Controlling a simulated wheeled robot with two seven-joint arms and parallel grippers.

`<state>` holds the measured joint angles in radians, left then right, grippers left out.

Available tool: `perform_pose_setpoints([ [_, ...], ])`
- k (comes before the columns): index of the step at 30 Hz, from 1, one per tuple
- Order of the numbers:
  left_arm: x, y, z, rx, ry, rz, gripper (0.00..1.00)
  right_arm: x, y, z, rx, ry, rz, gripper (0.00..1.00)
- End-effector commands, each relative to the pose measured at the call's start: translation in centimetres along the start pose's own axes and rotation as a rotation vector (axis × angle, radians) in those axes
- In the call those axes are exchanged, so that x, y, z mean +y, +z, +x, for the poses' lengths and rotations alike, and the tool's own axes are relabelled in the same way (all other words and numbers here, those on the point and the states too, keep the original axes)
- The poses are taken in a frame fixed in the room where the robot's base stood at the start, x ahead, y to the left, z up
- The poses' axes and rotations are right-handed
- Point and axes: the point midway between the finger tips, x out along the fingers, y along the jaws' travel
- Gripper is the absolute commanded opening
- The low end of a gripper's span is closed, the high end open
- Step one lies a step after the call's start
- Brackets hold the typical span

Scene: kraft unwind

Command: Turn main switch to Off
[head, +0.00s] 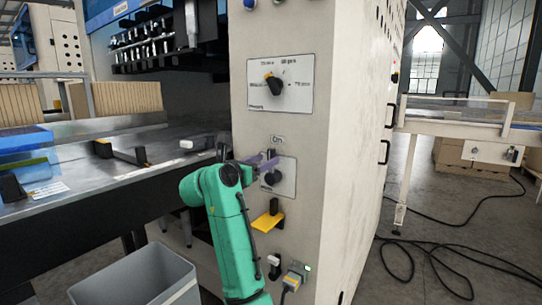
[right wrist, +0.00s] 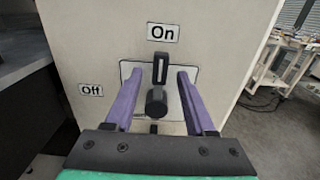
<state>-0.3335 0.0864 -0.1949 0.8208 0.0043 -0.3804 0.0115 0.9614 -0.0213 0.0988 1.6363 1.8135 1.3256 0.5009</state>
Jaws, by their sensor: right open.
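The main switch (right wrist: 157,88) is a black rotary handle on a pale plate, with its lever upright and pointing at the "On" label (right wrist: 163,32) in the right wrist view. The "Off" label (right wrist: 90,90) is to its left. In the head view the switch (head: 272,178) sits low on the machine's front panel, partly hidden by my gripper. My right gripper (right wrist: 157,90) has its two purple fingers apart, one on each side of the switch; I cannot tell whether they touch it. The gripper also shows in the head view (head: 262,162). My left gripper is not in view.
A rotary dial (head: 273,86) is on a plate above the switch. A yellow bracket (head: 266,222) juts out below it. A metal worktable (head: 120,180) stands to the left and a grey bin (head: 140,276) is on the floor. Cables (head: 440,250) lie at right.

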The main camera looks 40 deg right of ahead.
Motion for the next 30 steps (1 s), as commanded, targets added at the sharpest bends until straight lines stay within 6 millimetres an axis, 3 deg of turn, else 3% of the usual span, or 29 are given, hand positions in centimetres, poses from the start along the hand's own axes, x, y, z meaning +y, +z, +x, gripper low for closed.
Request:
perform_pose_setpoints([
  [3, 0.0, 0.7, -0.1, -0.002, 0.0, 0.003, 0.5, -0.1, 0.2, 2.2, -0.002, -0.002, -0.001, 0.55],
  [6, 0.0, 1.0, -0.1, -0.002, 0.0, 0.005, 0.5, 0.0, 0.1, 3.1, -0.002, 0.0, 0.0, 0.55],
  [14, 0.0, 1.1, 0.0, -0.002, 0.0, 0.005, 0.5, 0.0, 0.0, 3.4, -0.002, 0.001, 0.001, 0.55],
  [18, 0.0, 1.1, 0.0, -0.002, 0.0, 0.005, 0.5, 0.0, 0.0, 3.3, -0.002, 0.001, 0.0, 0.01],
  [30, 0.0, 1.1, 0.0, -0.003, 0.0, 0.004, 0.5, 0.0, 0.0, 3.3, -0.002, 0.0, 0.0, 0.0],
])
